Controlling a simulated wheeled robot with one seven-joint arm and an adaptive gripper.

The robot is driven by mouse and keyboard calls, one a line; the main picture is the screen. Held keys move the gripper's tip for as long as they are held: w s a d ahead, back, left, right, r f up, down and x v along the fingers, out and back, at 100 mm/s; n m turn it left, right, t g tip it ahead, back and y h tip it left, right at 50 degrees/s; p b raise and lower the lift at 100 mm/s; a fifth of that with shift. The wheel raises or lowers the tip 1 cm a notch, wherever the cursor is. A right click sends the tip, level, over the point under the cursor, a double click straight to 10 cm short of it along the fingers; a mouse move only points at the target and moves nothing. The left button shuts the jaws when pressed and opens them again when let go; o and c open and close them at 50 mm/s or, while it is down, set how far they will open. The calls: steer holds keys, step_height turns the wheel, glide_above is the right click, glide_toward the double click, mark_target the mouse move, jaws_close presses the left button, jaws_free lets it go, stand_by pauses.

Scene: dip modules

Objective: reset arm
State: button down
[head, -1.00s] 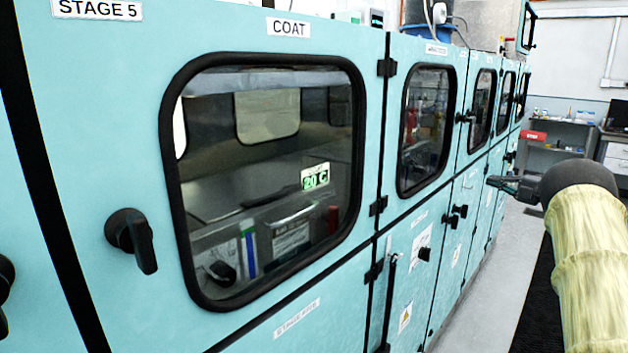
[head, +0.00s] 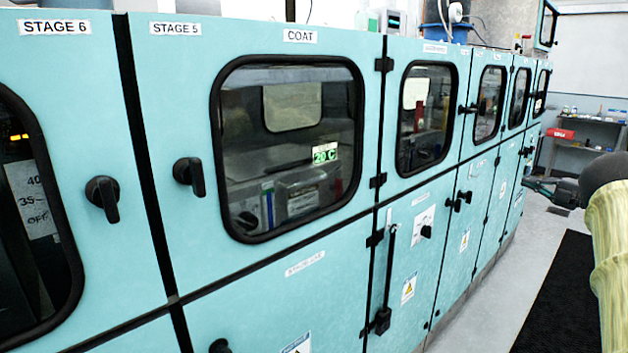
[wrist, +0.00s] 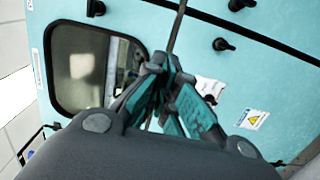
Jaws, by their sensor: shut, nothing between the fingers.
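My gripper (head: 541,185) shows at the right of the head view, at the end of my arm in its pale yellow cover. It is held in the air over the aisle, apart from the cabinets. In the wrist view my gripper (wrist: 160,80) has its teal-edged fingers brought together with nothing held. Behind it in the wrist view is a teal cabinet front (wrist: 190,55), seen tilted, with a window and black knobs.
A long row of teal cabinets (head: 290,285) with windows and projecting black handles (head: 188,176) runs along the left. A black mat (head: 560,290) lies on the grey floor at the right. A shelf unit (head: 590,148) stands at the far end.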

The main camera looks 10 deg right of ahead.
steer(key=w+a+f+m+h, duration=0.3)
steer(key=a+f+m, duration=0.3)
steer(key=f, duration=0.5)
steer(key=w+a+f+m+h, duration=0.2)
steer(key=w+a+f+m, duration=0.15)
steer(key=a+f, duration=0.6)
steer(key=s+a+f+m+g+h, duration=0.1)
steer(key=s+a+f+m+g, duration=0.2)
steer(key=a+f, duration=0.45)
steer(key=s+a+f+m+h+p, duration=0.1)
steer(key=s+a+f+m, duration=0.2)
steer(key=s+a+f, duration=0.45)
steer(key=s+a+f+m+g+h, duration=0.1)
steer(key=a+f+m+g, duration=0.1)
steer(key=a+f, duration=0.5)
steer(key=s+a+f+m+g, duration=0.2)
steer(key=s+a+f+g, duration=0.1)
steer(key=s+a+f, duration=0.55)
steer(key=s+a+f+m+g, duration=0.2)
steer(key=s+a+f, duration=0.35)
steer(key=s, duration=0.65)
steer(key=s+a+r+g, duration=0.1)
steer(key=s+a+g, duration=0.2)
steer(key=s, duration=1)
steer(key=s+a+r+m+g+p, duration=0.1)
steer(key=s+a+g, duration=0.2)
steer(key=s+a, duration=0.7)
steer(key=s, duration=0.3)
steer(key=shift+s+a+g+y, duration=0.2)
steer(key=shift+s+g+y, duration=0.2)
